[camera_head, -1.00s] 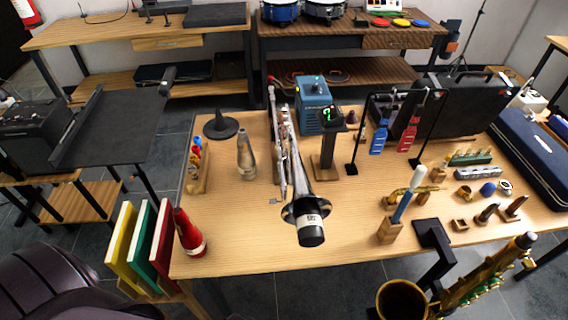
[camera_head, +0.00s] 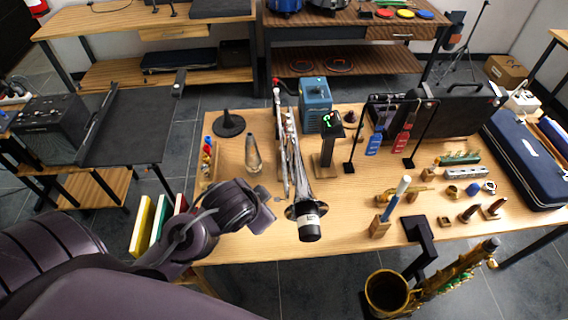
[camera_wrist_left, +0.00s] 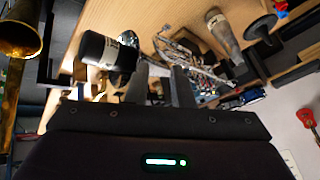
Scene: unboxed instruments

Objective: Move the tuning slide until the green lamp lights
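A silver brass instrument (camera_head: 288,150) rests near the middle of the table, its bell toward me. A black mute (camera_head: 310,229) with a white label sits at the bell. I cannot pick out the tuning slide for certain. A tuner on a black post (camera_head: 327,124) right of the instrument shows a green mark. My left gripper (camera_head: 270,200) is just left of the bell, apart from it. In the left wrist view its two dark fingers (camera_wrist_left: 160,88) are spread with nothing between them, and the mute (camera_wrist_left: 100,50) and instrument (camera_wrist_left: 182,48) lie beyond. My right gripper is out of view.
A blue box (camera_head: 315,104) stands behind the instrument. A grey cone (camera_head: 253,154) and a black cone (camera_head: 229,124) stand to its left. Red and blue tags (camera_head: 374,143) hang at right. A saxophone (camera_head: 430,290) stands at the front right. Table is bare between bell and blue-rod block.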

